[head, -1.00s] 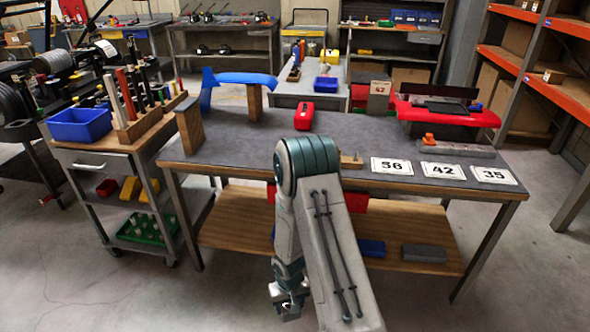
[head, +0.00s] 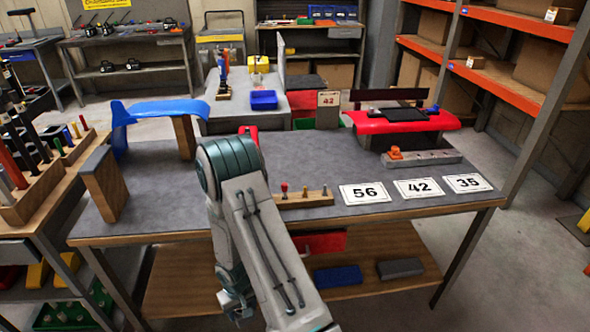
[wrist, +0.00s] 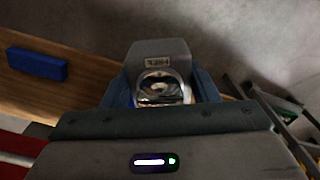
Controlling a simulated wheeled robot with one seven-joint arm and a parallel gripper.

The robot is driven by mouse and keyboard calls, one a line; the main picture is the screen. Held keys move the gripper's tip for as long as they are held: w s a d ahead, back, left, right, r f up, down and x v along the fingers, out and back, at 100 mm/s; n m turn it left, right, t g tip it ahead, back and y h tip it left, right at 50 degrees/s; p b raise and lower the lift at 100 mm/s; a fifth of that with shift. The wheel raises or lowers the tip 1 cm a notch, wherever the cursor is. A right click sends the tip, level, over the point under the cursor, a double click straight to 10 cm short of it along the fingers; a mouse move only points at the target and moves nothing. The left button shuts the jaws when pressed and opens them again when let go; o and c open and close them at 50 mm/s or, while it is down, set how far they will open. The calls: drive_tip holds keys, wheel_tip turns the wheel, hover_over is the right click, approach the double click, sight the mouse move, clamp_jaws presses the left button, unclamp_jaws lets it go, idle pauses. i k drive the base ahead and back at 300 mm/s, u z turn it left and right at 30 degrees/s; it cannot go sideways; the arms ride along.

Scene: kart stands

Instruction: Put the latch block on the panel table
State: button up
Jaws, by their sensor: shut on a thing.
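My gripper (head: 236,306) hangs low in front of the workbench, below its top, in the head view. In the wrist view my gripper (wrist: 163,95) has its two blue fingers shut on a grey block (wrist: 158,52) with a small label and a shiny round metal part. I take this for the latch block; its lower part is hidden by the gripper body. The grey-topped workbench (head: 300,215), which carries a blue curved panel (head: 160,110) and a red panel (head: 400,122), seems to be the panel table.
A wooden peg strip (head: 304,199) and a grey bar with an orange piece (head: 396,153) stand nearby. A tool cart (head: 30,225) is left. The bench's middle is partly clear.

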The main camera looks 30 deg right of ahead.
sight(309, 168)
drive_tip(key=z, duration=1.2)
